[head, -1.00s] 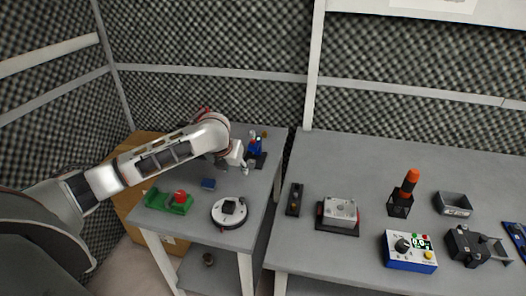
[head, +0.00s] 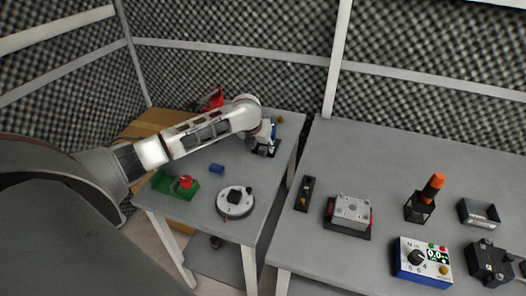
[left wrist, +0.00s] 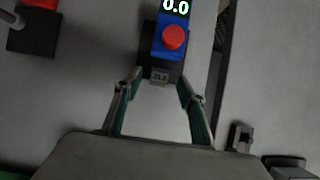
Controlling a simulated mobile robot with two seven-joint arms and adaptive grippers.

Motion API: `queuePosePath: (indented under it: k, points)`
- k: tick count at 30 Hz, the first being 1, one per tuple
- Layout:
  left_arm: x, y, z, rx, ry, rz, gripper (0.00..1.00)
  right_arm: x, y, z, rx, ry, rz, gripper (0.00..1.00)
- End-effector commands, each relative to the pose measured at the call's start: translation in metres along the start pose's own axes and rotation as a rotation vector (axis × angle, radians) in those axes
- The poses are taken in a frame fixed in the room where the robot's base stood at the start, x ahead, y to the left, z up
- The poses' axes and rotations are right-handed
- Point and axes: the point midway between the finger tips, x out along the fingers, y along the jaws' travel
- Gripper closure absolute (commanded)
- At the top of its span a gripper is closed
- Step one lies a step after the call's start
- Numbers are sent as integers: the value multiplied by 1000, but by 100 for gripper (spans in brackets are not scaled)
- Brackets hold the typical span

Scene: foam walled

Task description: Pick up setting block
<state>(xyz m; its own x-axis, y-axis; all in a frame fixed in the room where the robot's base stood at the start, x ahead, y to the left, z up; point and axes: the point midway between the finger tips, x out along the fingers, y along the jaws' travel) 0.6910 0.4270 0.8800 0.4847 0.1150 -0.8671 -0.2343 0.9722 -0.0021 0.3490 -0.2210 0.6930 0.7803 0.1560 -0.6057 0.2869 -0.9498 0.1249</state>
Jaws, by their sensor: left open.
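A small grey block marked with what looks like 21.0, which I take for the setting block (left wrist: 160,77), shows in the left wrist view. It is at the near end of a dark base, just below the red button (left wrist: 174,37) of a blue gauge with a 0.0 display. My left gripper (left wrist: 161,84) is open, its fingertips apart on either side of the block; I cannot tell whether they touch it. In the head view my left gripper (head: 263,138) is over the far right of the left table, partly hiding the gauge (head: 273,129); the block cannot be made out there.
Foam walls stand behind.

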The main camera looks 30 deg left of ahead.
Motion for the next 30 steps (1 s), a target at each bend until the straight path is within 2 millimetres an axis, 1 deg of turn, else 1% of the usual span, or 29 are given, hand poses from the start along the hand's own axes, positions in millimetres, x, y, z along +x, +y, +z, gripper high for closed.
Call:
queuePosePath:
  k: [1,4,12,14,15,17,26,30]
  points:
    - [6,0,-1,-1,3,2,60,0,1,-2,1,1,1,60]
    - [13,0,-1,0,2,1,60,1,2,-3,3,3,5,60]
    - [15,0,-1,2,1,1,60,2,4,-5,7,5,10,60]
    - [15,0,-1,2,1,1,75,2,4,-4,6,5,10,60]
    - [15,0,-1,2,1,1,86,2,4,-4,6,5,10,60]
    - [15,0,-1,2,1,1,100,2,4,-4,6,5,9,60]
    - [15,0,0,2,0,1,100,1,4,-3,1,3,6,60]
    - [11,0,2,1,-1,1,100,1,4,-1,-4,1,4,60]
